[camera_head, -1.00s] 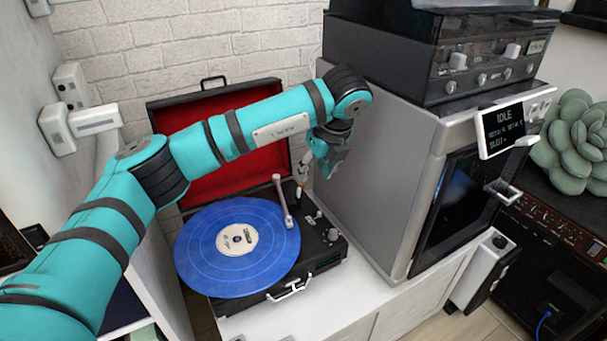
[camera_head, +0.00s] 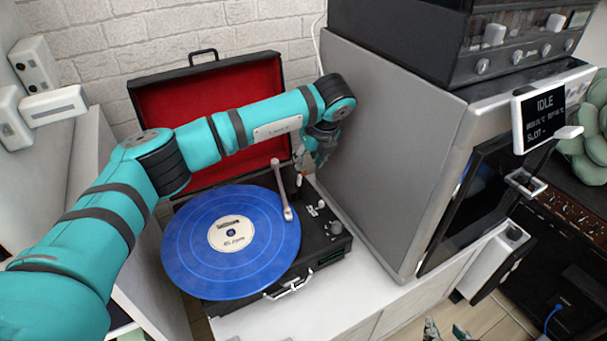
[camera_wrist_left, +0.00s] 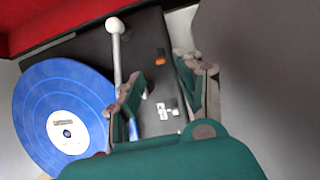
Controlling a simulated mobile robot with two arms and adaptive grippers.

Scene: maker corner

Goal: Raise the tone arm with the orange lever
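The record player (camera_head: 325,235) has a blue record (camera_head: 190,245) on it and an open red-lined lid. Its pale tone arm (camera_head: 283,190) lies with its head end over the record's right edge. The wrist view also shows the tone arm (camera_wrist_left: 117,60). The small orange lever (camera_wrist_left: 160,56) stands on the black deck, right of the tone arm. My left gripper (camera_wrist_left: 165,88) is open and empty above the deck, the lever showing beyond and between its fingers. In the head view my left gripper (camera_head: 308,168) covers that area. My right gripper (camera_head: 446,331) shows only fingertips, apart, at the bottom edge.
A large grey machine (camera_head: 390,150) with a dark-windowed front stands close right of the record player and my left gripper. A display reading IDLE (camera_head: 538,115) is on it. The white cabinet top (camera_head: 360,290) is clear in front.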

